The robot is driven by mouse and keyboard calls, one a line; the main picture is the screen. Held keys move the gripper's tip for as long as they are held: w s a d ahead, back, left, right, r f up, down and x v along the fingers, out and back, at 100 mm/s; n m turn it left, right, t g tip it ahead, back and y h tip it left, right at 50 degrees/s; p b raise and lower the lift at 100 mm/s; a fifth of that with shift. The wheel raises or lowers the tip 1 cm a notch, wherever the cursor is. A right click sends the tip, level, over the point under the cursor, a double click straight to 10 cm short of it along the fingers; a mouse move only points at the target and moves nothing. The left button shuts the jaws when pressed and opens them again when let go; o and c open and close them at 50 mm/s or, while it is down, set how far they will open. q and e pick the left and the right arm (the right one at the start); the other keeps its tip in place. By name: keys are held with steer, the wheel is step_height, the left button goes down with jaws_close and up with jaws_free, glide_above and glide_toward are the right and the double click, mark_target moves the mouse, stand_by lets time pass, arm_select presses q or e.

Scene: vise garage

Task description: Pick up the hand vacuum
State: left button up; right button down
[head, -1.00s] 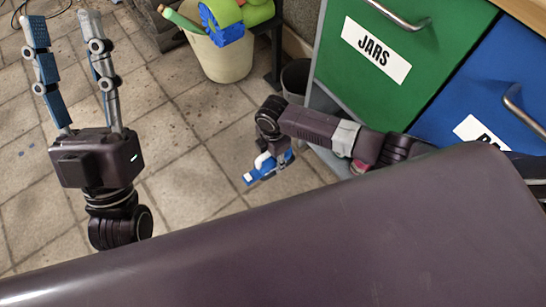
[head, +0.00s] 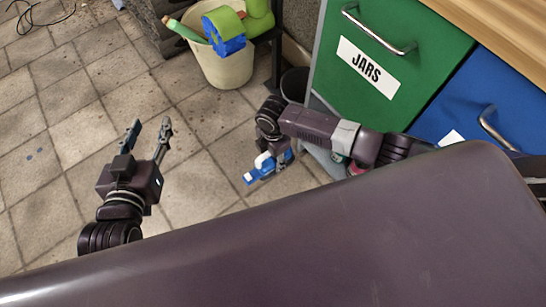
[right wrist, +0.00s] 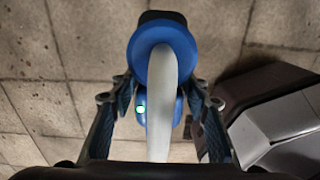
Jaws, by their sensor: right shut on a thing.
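The hand vacuum is blue with a white curved handle (right wrist: 161,110). In the right wrist view it stands between the two fingers of my right gripper (right wrist: 162,92), which is shut on it. In the head view the blue and white vacuum (head: 256,175) shows below my right wrist, above the tiled floor; the right fingers are mostly hidden there. I cannot tell how far it is from the floor. My left gripper (head: 150,130) is open and empty over the tiles, to the left of the vacuum.
A cream bin (head: 222,68) with green and blue items stands at the back. A green drawer (head: 375,65) labelled JARS and a blue drawer (head: 465,115) are at the right, under a wooden top (head: 510,30). A dark bin (head: 294,84) stands beside them.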

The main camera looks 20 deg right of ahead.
step_height(320, 180, up, 3)
steer(key=shift+w+f+p, duration=0.1)
steer(key=shift+f+p, duration=0.1)
steer(key=shift+p, duration=0.9)
arm_select(q)
steer(key=s+a+f+g+y+p, duration=0.1)
steer(key=s+a+f+g, duration=0.2)
steer(key=s, duration=0.6)
steer(key=s+a+f+g+y, duration=0.1)
steer(key=s+a+f+g, duration=0.2)
steer(key=s+f+g, duration=0.4)
step_height(320, 180, down, 2)
steer(key=shift+s+f+n+y+p, duration=0.1)
steer(key=shift+s+n+y+p, duration=0.25)
steer(key=shift+s, duration=0.5)
arm_select(e)
steer(key=shift+r, duration=0.75)
arm_select(q)
steer(key=shift+a, duration=0.1)
arm_select(e)
steer(key=c, duration=1.7)
jaws_free()
steer(key=c, duration=0.6)
steer(key=shift+a+r, duration=0.1)
steer(key=shift+r, duration=0.05)
